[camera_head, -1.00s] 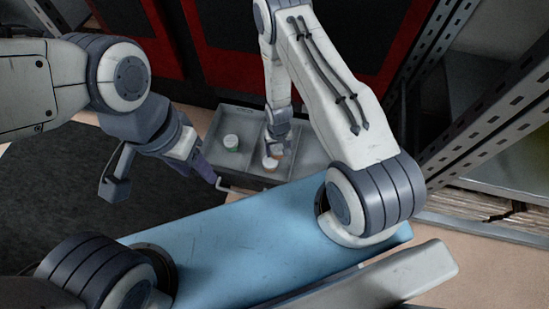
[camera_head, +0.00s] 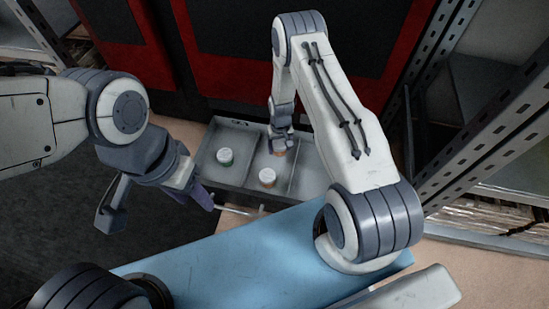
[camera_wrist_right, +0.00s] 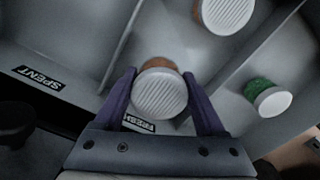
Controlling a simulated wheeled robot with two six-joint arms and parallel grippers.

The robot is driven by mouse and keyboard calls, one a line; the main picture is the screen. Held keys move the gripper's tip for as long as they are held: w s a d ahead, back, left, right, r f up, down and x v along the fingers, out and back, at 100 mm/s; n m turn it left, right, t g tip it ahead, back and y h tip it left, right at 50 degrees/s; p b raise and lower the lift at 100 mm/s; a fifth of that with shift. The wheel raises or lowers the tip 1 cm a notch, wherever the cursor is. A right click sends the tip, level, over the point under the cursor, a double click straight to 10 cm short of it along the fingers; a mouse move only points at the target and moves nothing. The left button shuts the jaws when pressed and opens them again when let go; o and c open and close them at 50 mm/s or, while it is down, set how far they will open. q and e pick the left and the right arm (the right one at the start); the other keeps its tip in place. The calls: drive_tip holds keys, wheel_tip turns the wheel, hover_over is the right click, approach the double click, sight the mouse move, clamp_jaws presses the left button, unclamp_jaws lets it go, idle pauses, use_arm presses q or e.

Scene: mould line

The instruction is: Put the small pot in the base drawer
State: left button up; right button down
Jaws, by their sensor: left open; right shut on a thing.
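The small pot (camera_wrist_right: 160,92) has a white ridged lid and an orange-brown body. My right gripper (camera_wrist_right: 160,96) is shut on it, with a purple finger on each side. In the head view my right gripper (camera_head: 281,150) is low in the middle compartment of the open grey drawer (camera_head: 215,183), and the orange of the pot just shows below it. I cannot tell whether the pot touches the drawer floor. A FRESH label (camera_wrist_right: 138,124) shows beside it in the wrist view. My left gripper (camera_head: 200,197) is open and empty, left of the drawer front.
A white-lidded orange pot (camera_head: 267,177) stands in the middle compartment near the front. A green pot (camera_head: 225,156) stands in the left compartment. The compartment by the SPENT label (camera_wrist_right: 38,78) looks empty. A blue surface (camera_head: 225,250) lies in front; a metal rack (camera_head: 450,110) stands at right.

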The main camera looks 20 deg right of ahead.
sight(275, 158)
drive_tip(key=shift+w+a+f, duration=0.6)
drive_tip(key=shift+w, duration=0.1)
drive_tip(key=shift+f+b, duration=1.8)
drive_tip(key=shift+f, duration=0.35)
use_arm(q)
wheel_tip(275, 158, down, 4)
drive_tip(key=shift+f, duration=0.15)
use_arm(e)
unclamp_jaws()
drive_tip(key=shift+r, duration=0.1)
